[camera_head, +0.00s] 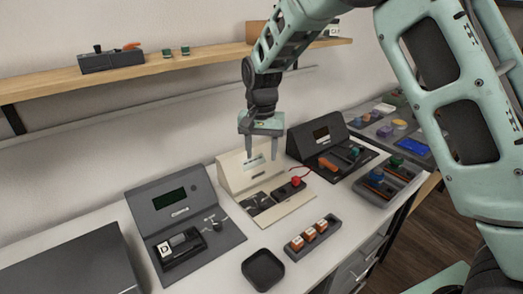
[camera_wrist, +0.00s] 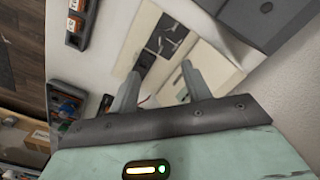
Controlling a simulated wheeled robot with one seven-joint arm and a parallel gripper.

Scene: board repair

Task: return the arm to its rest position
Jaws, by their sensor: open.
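My gripper (camera_head: 261,148) hangs pointing down in the head view, above and in front of the beige console (camera_head: 234,176). Its two fingers are apart with nothing between them. In the wrist view the open fingers (camera_wrist: 160,85) also show, with the beige console (camera_wrist: 212,62) beyond them. My arm comes in from the upper right, bent high over the bench. The gripper appears apart from the console, though the exact gap cannot be told.
A grey console (camera_head: 178,197) stands left and a black console (camera_head: 316,134) right. A small black tray (camera_head: 263,270) and a holder with orange-and-white blocks (camera_head: 297,247) lie in front. A wooden shelf (camera_head: 205,59) runs along the wall behind. The white bench (camera_head: 222,272) has free room near the tray.

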